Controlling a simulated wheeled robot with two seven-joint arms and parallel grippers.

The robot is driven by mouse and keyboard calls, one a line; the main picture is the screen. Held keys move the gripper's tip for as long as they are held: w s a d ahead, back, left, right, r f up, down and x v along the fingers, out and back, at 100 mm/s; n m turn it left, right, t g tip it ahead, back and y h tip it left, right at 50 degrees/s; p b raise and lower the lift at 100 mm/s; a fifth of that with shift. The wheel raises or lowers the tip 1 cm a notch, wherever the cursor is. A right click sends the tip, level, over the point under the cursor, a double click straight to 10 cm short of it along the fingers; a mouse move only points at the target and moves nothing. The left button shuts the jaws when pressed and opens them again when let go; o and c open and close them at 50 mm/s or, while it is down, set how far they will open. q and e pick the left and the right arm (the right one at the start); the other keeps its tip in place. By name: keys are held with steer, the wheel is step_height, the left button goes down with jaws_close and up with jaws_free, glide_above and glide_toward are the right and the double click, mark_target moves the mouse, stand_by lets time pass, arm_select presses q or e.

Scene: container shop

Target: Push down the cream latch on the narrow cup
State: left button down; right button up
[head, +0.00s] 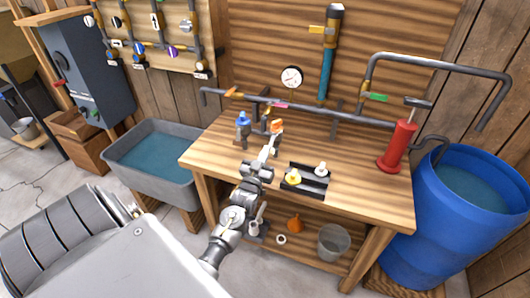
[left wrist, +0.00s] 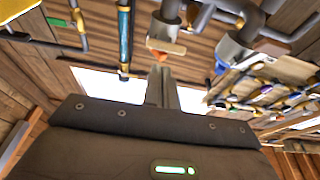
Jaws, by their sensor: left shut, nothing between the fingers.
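My left gripper (head: 274,138) reaches up over the front left of the workbench, below the horizontal pipe. In the left wrist view its fingers (left wrist: 160,80) are shut and empty, pointing at a narrow grey cup (left wrist: 170,18). A cream tab, seemingly the latch (left wrist: 166,46), shows at the cup's lower end, just beyond the fingertips. A small orange piece (left wrist: 158,57) lies between tab and fingertips; it also shows in the head view (head: 277,126). I cannot tell whether the fingers touch it. A wider grey cup (left wrist: 232,48) is to the right. My right gripper is not in view.
The workbench (head: 365,187) carries a dark tray (head: 310,184) with a yellow and a white piece, and a red pump (head: 397,146). A blue fitting (head: 242,119) stands left of my gripper. A grey tub (head: 150,140) and blue barrel (head: 455,225) flank the bench.

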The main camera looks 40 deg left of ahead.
arm_select(q)
steer(key=shift+w+a+f, duration=0.1)
steer(key=shift+w+f, duration=0.2)
steer(key=shift+f, duration=0.2)
steer(key=shift+w+a+f+b, duration=0.1)
steer(key=shift+w+f+b, duration=0.1)
steer(key=shift+f+b, duration=0.8)
steer(key=shift+w, duration=0.1)
steer(key=shift+r, duration=0.1)
